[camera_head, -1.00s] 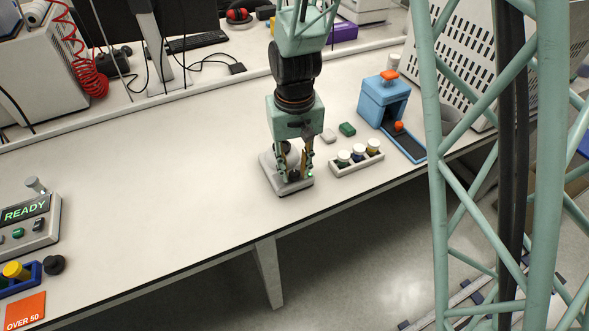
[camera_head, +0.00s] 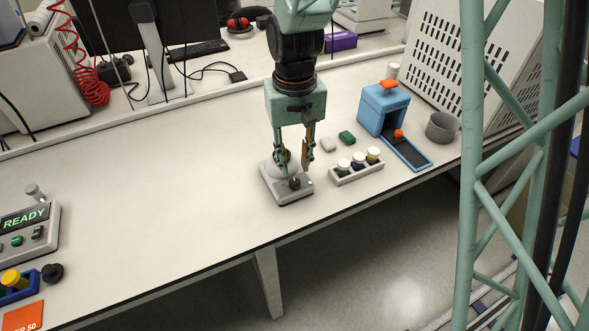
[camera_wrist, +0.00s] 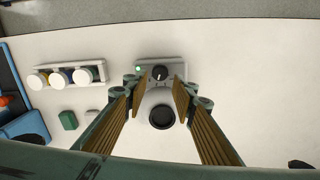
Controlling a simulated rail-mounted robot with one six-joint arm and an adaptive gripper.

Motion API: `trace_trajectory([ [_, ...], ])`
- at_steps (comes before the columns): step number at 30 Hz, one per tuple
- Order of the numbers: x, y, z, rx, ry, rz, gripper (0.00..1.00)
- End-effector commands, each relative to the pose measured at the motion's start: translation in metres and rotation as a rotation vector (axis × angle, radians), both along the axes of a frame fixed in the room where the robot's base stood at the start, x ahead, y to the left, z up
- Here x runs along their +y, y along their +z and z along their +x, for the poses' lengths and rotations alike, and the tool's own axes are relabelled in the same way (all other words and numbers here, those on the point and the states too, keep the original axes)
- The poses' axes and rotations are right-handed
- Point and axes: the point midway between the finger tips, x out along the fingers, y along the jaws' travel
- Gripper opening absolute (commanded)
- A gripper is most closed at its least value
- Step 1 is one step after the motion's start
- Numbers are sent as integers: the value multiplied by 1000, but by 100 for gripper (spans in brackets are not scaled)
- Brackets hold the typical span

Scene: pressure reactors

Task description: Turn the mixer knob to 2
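The mixer (camera_head: 273,194) is a small pale grey unit on the bench, and it also shows in the wrist view (camera_wrist: 175,64). Its dark knob (camera_head: 294,184) is at its near side in the head view. In the wrist view the knob (camera_wrist: 160,73) has a light mark, but no scale figures are readable. A small green light glows beside it. A round dark top (camera_wrist: 161,116) shows behind the knob. My gripper (camera_wrist: 160,90) is open and empty, pointing down above the mixer, with the knob between and beyond its fingertips; it also shows in the head view (camera_head: 294,168).
A rack with several capped vials (camera_head: 356,169), a green block (camera_head: 347,138) and a blue device (camera_head: 383,108) stand right of the mixer. A grey cup (camera_head: 442,126) is farther right. A READY panel (camera_head: 28,225) is at far left. The bench between is clear.

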Motion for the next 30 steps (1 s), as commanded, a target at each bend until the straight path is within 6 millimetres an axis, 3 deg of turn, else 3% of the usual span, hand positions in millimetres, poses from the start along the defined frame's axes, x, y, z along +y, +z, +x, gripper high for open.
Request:
trace_trajectory([
  [15, 0, 49, 0, 0, 0, 0, 25],
  [30, 0, 54, 0, 0, 0, 0, 25],
])
